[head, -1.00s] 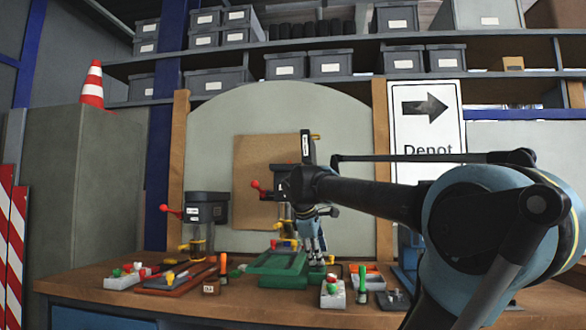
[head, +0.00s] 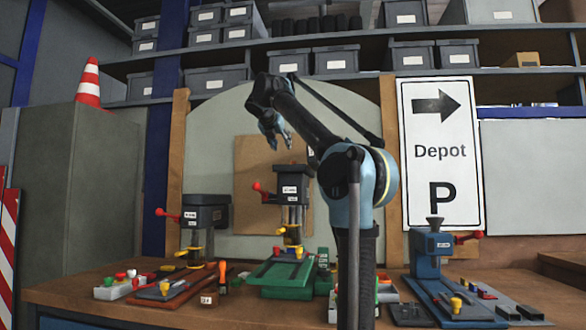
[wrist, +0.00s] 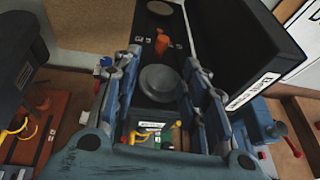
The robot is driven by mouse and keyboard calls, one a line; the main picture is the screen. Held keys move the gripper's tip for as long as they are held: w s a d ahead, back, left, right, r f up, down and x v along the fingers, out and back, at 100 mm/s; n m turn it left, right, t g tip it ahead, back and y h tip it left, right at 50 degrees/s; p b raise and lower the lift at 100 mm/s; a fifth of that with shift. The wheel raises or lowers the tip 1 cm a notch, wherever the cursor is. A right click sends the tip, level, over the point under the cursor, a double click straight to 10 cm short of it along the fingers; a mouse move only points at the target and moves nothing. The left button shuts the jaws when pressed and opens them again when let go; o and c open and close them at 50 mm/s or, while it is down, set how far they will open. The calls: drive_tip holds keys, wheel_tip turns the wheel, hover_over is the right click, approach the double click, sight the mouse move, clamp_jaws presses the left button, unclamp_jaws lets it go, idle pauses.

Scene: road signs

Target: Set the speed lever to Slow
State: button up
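My gripper (head: 281,143) is raised above the middle drill press (head: 291,178), which has a dark head, a green base and a red-knobbed lever (head: 260,190) on its left. In the wrist view the fingers (wrist: 163,62) stand apart with nothing held between them. Below them lies a dark machine top with a grey round disc (wrist: 163,84) and a white label. A similar press (head: 205,205) with a red-knobbed lever (head: 165,214) stands at left, and a blue one (head: 427,258) at right. The labels are too small to read, so I cannot tell which lever is the speed lever.
Control boxes with coloured buttons (head: 124,286) and small tools lie on the wooden bench (head: 80,294). A plywood board (head: 246,180) stands behind the middle press. A Depot sign (head: 440,190) is at back right. Shelves of grey bins (head: 222,80) hang above.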

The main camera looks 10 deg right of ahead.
drive_tip(key=x, duration=1.7)
drive_tip(key=shift+s+d+f, duration=0.15)
drive_tip(key=shift+d, duration=0.15)
clamp_jaws()
